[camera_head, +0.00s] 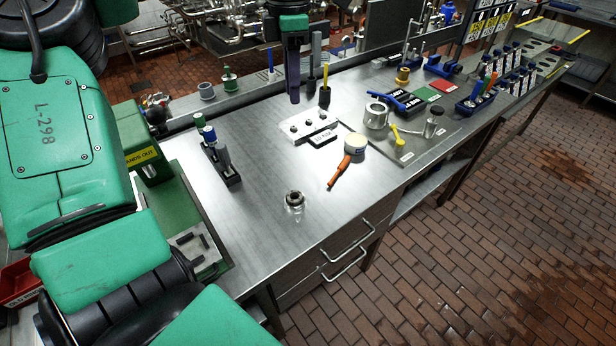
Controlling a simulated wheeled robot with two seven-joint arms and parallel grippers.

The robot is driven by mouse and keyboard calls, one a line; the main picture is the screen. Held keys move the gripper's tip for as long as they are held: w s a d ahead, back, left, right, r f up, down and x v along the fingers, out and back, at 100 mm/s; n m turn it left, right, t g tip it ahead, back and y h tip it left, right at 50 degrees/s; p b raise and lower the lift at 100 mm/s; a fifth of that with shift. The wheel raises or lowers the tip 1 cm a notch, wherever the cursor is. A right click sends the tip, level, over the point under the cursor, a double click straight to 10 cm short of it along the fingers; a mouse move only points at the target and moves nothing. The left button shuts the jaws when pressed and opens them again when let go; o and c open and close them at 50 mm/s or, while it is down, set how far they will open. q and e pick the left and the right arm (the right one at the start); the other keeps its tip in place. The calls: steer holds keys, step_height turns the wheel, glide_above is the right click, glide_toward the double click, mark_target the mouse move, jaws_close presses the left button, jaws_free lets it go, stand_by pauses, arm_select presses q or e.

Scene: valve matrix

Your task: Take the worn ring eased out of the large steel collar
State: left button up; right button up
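A wide steel cylinder with an open top (376,116) stands on the grey plate right of the bench's middle and looks like the large collar. A smaller steel fitting (294,199) stands alone near the bench's front edge, with a darker brownish top opening. No worn ring can be made out as a separate piece, and the insides of both are too small to read. Green arm links of mine fill the left side and the bottom left.
An orange-handled tool with a pale round head (355,145) lies mid-bench, near a white block with dark knobs (308,127). A dark holder with upright pieces (221,165) stands left. The bench front around the small fitting is clear.

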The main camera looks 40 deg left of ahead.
arm_select(q)
steer(key=b, duration=0.8)
glide_above(296, 201)
step_height(296, 201, down, 8)
step_height(296, 201, down, 24)
steer(key=b, duration=0.6)
steer(key=shift+w+a+f+b, duration=0.1)
steer(key=shift+a+f+b, duration=0.05)
steer(key=shift+b, duration=0.2)
jaws_close()
arm_select(e)
step_height(296, 201, down, 16)
steer(key=s, duration=0.1)
steer(key=shift+s, duration=0.35)
